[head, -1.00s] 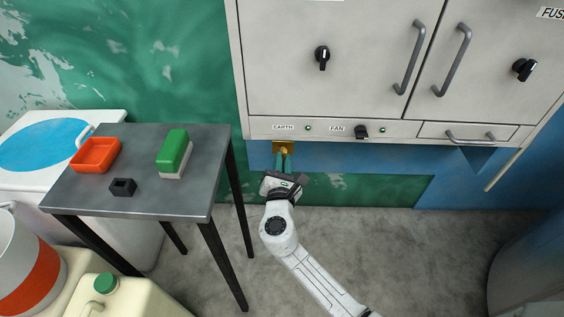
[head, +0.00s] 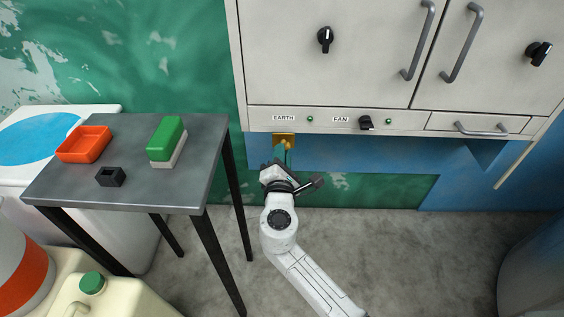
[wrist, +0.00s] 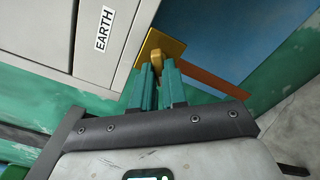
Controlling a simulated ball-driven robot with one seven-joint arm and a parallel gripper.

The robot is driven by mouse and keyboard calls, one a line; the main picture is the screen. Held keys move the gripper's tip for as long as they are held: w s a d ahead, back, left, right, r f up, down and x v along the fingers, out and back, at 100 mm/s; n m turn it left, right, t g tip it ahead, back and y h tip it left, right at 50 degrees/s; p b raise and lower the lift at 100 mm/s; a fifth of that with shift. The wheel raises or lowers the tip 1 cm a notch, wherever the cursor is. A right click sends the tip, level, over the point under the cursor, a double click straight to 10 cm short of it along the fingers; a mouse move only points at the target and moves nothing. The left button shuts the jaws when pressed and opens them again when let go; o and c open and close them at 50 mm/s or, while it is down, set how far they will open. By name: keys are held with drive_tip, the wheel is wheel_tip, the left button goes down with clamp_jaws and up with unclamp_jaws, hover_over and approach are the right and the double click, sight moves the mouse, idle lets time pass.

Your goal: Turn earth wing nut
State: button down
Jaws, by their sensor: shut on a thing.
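The earth wing nut (wrist: 156,60) is a small brass-yellow piece in front of a yellow plate (wrist: 172,45) below the EARTH label (wrist: 104,28). In the head view the yellow plate (head: 284,139) hangs under the cabinet's lower edge. My gripper (wrist: 157,72) has green fingers and is shut on the wing nut, which shows between the fingertips. In the head view my gripper (head: 284,150) reaches up to the plate from below, and its fingers are partly hidden by the wrist.
A cabinet (head: 330,75) with knobs and handles is above my gripper. A grey table (head: 130,195) on the left holds an orange tray (head: 84,146), a green-and-white block (head: 167,142) and a black holder (head: 110,177). The floor around my arm is clear.

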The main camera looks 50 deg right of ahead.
drive_tip(key=m+b, duration=0.9)
drive_tip(key=m, duration=0.2)
drive_tip(key=shift+m, duration=0.4)
drive_tip(key=shift+d, duration=0.1)
drive_tip(key=c, duration=1.2)
unclamp_jaws()
drive_tip(key=shift+r, duration=0.1)
drive_tip(key=shift+o, duration=0.2)
drive_tip(key=p+v, duration=0.1)
drive_tip(key=v, duration=1)
